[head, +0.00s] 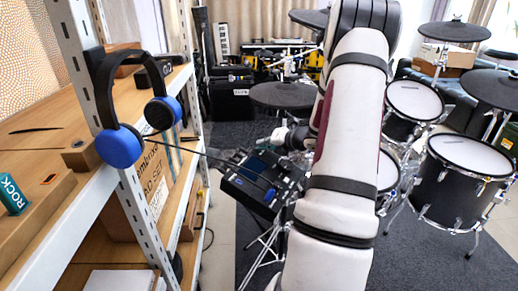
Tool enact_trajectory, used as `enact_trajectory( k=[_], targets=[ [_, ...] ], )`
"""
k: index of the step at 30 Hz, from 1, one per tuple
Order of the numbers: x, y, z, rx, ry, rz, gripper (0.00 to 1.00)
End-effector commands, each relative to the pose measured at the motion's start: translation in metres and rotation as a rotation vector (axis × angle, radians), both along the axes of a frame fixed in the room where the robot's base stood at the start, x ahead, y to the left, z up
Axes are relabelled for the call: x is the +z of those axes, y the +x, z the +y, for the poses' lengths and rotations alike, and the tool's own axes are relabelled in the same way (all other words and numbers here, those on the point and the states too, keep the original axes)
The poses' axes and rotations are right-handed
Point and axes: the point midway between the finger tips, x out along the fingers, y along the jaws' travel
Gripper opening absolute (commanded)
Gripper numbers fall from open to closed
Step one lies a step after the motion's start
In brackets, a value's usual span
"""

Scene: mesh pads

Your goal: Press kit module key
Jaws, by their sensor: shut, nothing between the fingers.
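The kit module (246,187) is a dark box with a blue screen and small keys, tilted on a stand left of my arm. Its right side is partly covered by my arm. My gripper (266,143) seems to be the small pale and dark end showing left of my arm, just above the module's upper edge in the picture. It is shut and empty. Its fingertips are too small to make out, and I cannot tell whether it touches the module. The single keys are too small to tell apart.
A white-framed shelf (142,205) with wooden boards stands close on the left. Blue-and-black headphones (122,147) hang on its post. Drum pads (468,152) and cymbal pads (284,95) stand around on a dark carpet (410,255). A thin dark rod or cable runs from the shelf toward the module.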

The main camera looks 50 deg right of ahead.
Motion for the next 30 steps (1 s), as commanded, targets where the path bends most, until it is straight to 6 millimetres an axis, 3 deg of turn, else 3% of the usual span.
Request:
enact_trajectory(
  k=[18,30],
  targets=[
    [0.019,0.002,-0.010,0.000,0.000,0.000,0.00],
    [0.021,0.002,-0.011,0.000,0.000,0.000,0.00]
  ],
)
